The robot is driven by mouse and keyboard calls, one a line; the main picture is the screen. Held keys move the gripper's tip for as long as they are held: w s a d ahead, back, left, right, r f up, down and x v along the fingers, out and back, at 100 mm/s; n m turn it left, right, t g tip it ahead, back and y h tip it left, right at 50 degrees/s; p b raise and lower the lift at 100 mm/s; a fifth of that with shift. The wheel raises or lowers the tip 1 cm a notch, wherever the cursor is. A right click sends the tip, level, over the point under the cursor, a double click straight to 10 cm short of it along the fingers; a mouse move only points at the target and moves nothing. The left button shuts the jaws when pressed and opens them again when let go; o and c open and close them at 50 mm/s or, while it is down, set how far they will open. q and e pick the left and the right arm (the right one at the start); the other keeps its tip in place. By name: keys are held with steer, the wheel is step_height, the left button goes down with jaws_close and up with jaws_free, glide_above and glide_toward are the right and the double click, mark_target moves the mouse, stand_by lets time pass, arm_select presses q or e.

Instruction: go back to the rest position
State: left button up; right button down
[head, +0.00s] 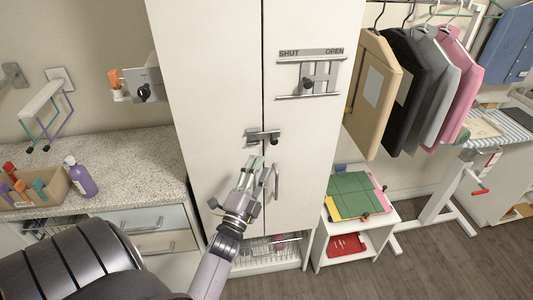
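My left gripper (250,175) is in front of the tall white cabinet (220,90), close to the seam between its doors. Its fingers point up towards the small metal latch (263,137) on the doors. The fingers look apart at the tips, with nothing seen between them. A curved door handle (276,182) is just to the right of the fingers; I cannot tell whether they touch it. My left arm reaches in from the lower left. My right gripper is not in view.
A speckled counter (130,160) on the left holds a purple bottle (81,178) and a box (45,195). A low white stand (375,225) with a green board (352,195) is right of the cabinet. Clothes hang at upper right. The wooden floor (430,265) at lower right is clear.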

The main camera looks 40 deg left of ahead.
arm_select(q)
steer(key=shift+v, duration=1.1)
